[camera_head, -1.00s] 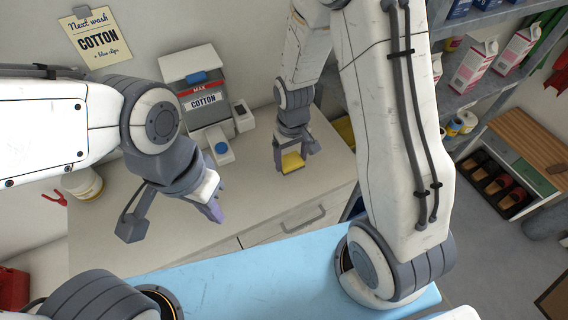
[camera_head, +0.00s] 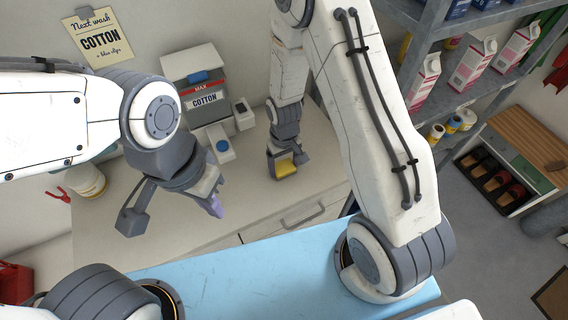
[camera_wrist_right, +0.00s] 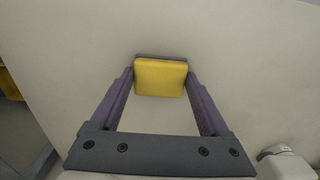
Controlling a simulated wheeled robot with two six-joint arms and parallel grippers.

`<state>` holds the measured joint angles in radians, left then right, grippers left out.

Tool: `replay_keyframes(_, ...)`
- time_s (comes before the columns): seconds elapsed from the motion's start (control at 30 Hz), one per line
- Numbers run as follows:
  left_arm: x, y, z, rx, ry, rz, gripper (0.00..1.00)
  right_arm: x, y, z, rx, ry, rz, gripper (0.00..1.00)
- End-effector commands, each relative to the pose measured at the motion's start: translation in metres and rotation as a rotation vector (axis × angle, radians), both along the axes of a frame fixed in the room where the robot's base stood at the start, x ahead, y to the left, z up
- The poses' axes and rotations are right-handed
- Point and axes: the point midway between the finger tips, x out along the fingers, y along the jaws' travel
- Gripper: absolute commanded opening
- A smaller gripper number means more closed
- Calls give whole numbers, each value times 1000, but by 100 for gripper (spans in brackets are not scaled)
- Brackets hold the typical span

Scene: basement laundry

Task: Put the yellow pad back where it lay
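The yellow pad (camera_head: 285,168) is a small block with a grey layer along its far edge, between the fingers of my right gripper (camera_head: 284,163), over the counter at its right part. In the right wrist view the pad (camera_wrist_right: 160,78) sits between the two purple fingertips of my right gripper (camera_wrist_right: 161,82), which close against its sides. I cannot tell whether its underside touches the counter. My left gripper (camera_head: 214,203) hangs over the left part of the counter, its purple finger pointing down; its opening is hard to see and nothing shows in it.
The pale counter (camera_head: 240,200) is clear around the pad. A COTTON box (camera_head: 200,90) and small white containers (camera_head: 219,146) stand at its back. A white tub (camera_head: 86,182) is at the left. Metal shelves (camera_head: 455,80) with cartons stand at the right.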

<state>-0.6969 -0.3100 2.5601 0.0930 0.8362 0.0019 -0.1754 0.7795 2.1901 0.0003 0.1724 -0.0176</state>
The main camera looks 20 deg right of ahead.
Motion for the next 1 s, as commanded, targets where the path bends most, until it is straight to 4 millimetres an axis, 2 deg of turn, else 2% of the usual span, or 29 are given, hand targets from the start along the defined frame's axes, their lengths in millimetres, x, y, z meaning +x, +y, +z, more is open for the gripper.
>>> replay_keyframes(0.27,0,0,0,0,0,0,0,0,0,0,0,0,0,100)
replay_keyframes(0.37,0,0,5,0,0,0,0,0,0,5,0,0,0,100)
replay_keyframes(0.47,0,0,0,0,0,0,0,1,0,12,1,-4,0,100)
replay_keyframes(0.9,0,0,-15,0,0,-1,0,2,0,96,1,-7,0,100)
replay_keyframes(1.0,0,0,-16,0,0,-1,0,1,0,110,1,-5,0,100)
